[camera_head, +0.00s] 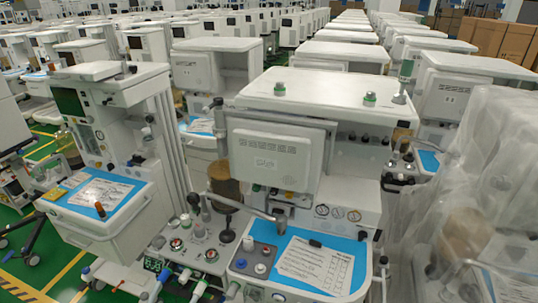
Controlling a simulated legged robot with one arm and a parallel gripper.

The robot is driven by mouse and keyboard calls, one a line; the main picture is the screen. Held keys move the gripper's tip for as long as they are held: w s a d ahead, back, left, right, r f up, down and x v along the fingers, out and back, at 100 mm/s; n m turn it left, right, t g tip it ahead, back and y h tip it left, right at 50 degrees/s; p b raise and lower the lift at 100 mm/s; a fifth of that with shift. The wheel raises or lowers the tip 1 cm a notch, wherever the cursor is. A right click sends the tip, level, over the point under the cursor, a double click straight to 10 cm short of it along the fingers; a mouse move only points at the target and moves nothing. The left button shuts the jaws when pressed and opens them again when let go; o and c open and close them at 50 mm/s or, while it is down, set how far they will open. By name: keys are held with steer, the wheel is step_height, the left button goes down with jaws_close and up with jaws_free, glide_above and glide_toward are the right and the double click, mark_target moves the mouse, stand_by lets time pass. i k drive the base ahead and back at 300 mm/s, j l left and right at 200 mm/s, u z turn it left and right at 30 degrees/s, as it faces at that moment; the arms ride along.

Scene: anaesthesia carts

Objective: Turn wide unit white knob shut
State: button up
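The wide unit (330,92) stands in the middle of the head view, with a pale top, a large light panel on its upper front and a blue work surface with a paper sheet on it. On the panel left of that sheet, a white knob (248,243) stands upright, with a second small pale round knob (260,268) lower down. I cannot tell from this frame how far either knob is turned. My gripper is not in view.
A narrower cart (110,75) with a blue-topped drawer stands at left. Clear plastic sheeting (480,170) covers a unit close on the right. Rows of similar carts fill the back. Green floor (40,275) with yellow lines shows at lower left.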

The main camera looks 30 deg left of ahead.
mark_target(305, 197)
steer(key=u, duration=1)
steer(key=k+l+z, duration=0.2)
steer(key=i+j, duration=0.05)
steer(key=j, duration=0.05)
